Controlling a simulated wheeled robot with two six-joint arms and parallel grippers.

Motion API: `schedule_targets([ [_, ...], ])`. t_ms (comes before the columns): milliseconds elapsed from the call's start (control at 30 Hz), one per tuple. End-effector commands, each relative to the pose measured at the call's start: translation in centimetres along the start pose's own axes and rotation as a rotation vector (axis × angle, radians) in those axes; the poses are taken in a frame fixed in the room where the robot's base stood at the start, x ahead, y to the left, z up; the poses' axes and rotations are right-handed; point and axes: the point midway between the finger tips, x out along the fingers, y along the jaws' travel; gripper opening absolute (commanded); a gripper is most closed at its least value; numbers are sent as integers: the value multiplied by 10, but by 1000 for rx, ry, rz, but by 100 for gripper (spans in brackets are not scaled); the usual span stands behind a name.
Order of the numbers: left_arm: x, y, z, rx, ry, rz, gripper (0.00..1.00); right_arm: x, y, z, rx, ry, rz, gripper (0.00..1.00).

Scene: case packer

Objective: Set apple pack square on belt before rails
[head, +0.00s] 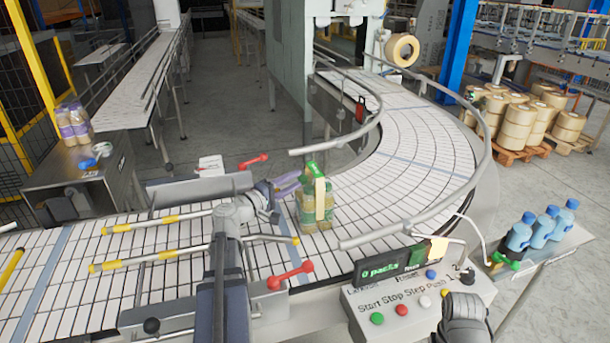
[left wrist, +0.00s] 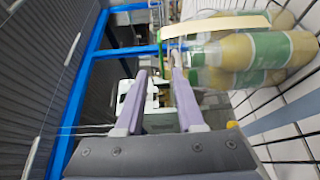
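The apple pack (head: 316,207), pale yellow bottles with green labels and a light carrying band on top, stands upright on the white slatted belt (head: 385,180). It is close to the open ends of the inner guide rail (head: 345,140) and outer guide rail (head: 420,212). My left gripper (head: 287,187) is just left of the pack, its purple fingers apart. In the left wrist view the fingers (left wrist: 157,75) have an empty gap between them, and the pack (left wrist: 250,55) lies to their right, one fingertip close to it. Whether they touch is unclear.
A control panel (head: 415,305) with coloured buttons and a display reading "0 packs" stands at the front. Yellow-banded rods (head: 150,260) and red handles (head: 290,276) flank the belt on the left. Blue-capped bottles (head: 540,230) stand at right; another pack (head: 73,124) stands far left.

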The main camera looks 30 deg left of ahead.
Motion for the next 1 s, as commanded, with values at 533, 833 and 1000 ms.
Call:
schedule_targets([
  [533,-27,0,0,0,0,0,37,0,0,0,0,0,0,50],
  [833,-27,0,0,0,0,0,37,0,0,0,0,0,0,50],
  [1000,-27,0,0,0,0,0,37,0,0,0,0,0,0,50],
])
